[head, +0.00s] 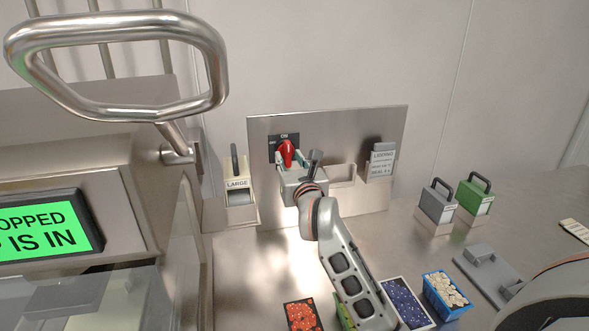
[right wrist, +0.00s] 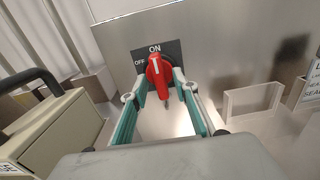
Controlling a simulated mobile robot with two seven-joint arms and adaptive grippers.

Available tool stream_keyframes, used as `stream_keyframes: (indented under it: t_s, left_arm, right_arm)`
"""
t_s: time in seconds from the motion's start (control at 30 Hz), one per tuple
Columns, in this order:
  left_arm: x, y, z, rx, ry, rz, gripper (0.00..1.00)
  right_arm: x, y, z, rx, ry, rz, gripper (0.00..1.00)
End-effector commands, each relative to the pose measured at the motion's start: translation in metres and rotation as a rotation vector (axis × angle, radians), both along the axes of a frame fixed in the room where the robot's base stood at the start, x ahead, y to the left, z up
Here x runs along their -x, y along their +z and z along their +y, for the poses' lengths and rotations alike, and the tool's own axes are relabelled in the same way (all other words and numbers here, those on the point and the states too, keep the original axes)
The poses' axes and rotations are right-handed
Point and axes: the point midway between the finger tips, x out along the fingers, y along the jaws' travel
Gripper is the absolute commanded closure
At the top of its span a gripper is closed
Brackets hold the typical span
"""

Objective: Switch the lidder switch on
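The lidder switch is a red rotary knob (head: 287,152) on a dark plate at the left of an upright steel panel. In the right wrist view, the knob (right wrist: 158,73) has a white mark pointing up to the ON label (right wrist: 155,49). The OFF label (right wrist: 140,62) is to its left. My right gripper (head: 292,160) is at the knob, with one finger on each side of it. In its wrist view, the fingers (right wrist: 160,86) stand apart with the knob between their tips; firm contact cannot be told. My left gripper is out of view.
A cream block labelled LARGE (head: 238,186) stands left of the panel (head: 335,125). A machine with a green lit screen (head: 45,229) and a bent steel handle (head: 120,112) fills the left. Grey (head: 436,202) and green (head: 474,196) handled blocks stand right; a blue punnet (head: 437,309) is in front.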

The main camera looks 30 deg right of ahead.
Motion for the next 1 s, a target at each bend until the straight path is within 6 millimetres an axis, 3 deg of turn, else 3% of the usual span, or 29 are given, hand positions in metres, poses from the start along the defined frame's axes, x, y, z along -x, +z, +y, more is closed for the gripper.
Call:
stream_keyframes:
  t_s: [0.5,0.7,1.0]
  left_arm:
    - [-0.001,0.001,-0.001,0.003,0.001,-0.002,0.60]
    - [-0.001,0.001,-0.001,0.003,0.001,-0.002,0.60]
    - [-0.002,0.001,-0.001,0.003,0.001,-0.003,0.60]
  right_arm:
    - [0.092,-0.001,0.024,0.000,0.002,0.002,0.71]
    - [0.106,0.000,0.028,-0.001,0.001,0.002,0.71]
    - [0.107,0.000,0.028,-0.001,0.001,0.001,0.71]
